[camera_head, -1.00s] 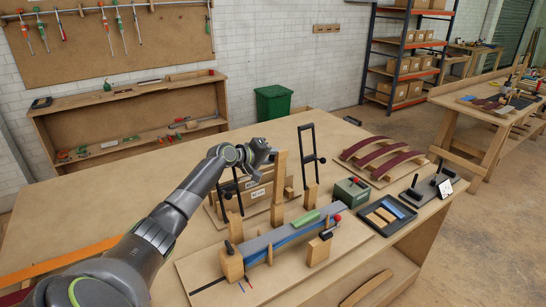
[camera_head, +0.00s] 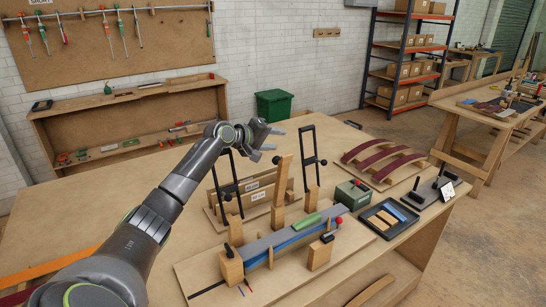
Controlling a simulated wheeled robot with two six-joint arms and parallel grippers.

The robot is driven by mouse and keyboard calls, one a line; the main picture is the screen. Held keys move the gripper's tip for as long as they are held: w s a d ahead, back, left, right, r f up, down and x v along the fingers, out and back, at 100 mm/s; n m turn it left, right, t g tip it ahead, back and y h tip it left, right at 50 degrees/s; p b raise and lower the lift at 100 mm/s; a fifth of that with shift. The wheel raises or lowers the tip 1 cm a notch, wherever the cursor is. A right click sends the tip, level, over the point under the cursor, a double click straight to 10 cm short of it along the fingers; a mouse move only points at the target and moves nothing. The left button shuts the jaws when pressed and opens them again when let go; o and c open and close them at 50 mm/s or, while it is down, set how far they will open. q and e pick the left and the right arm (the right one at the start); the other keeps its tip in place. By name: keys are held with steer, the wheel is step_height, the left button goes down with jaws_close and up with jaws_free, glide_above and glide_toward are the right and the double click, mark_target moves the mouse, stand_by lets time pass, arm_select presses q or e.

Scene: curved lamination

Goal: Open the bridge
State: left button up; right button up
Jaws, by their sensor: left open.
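The bridge is hard to single out by name. A press-like fixture (camera_head: 200,278) lies on the workbench with wooden blocks, a long grey-topped blue strip (camera_head: 290,236) and a green piece (camera_head: 307,221) on top. An upright wooden bar (camera_head: 282,178) stands behind the strip and leans slightly right. Black handled frames (camera_head: 309,160) stand at either side of it. My right gripper is not in view.
A green box (camera_head: 352,194), a dark tray (camera_head: 370,222) with small blocks and curved dark-red strips on a board (camera_head: 372,180) are to the right. A green bin (camera_head: 273,105) stands behind the bench. The bench's left part is mostly clear.

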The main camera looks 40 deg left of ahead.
mark_target(278, 162)
arm_select(q)
steer(key=shift+r+b, duration=0.3)
steer(key=shift+r, duration=1.4)
steer(key=c, duration=0.6)
steer(key=s+d+f+n, duration=0.1)
steer(key=f, duration=0.1)
steer(key=s+d+f+n+p, duration=0.1)
steer(key=d+f+n, duration=0.1)
steer(key=f, duration=0.1)
steer(key=s+d+f+n+h+p, duration=0.1)
steer(key=f+n, duration=0.1)
steer(key=f, duration=0.1)
steer(key=shift+d+f+g, duration=0.2)
steer(key=shift+d+g, duration=0.05)
steer(key=shift+g, duration=0.15)
jaws_close()
steer(key=s+d+f+n+h+p, duration=0.1)
steer(key=s+d+f+n+p, duration=0.1)
steer(key=s+d+f+n, duration=0.45)
steer(key=s+d+f+n+h+p, duration=0.1)
steer(key=s+d+f+n+p, duration=0.15)
steer(key=s+f+n, duration=0.6)
steer(key=w+d+f+n, duration=0.1)
steer(key=w+d+n, duration=0.1)
steer(key=w+d, duration=0.2)
steer(key=shift+w+d, duration=0.25)
steer(key=shift+w, duration=0.85)
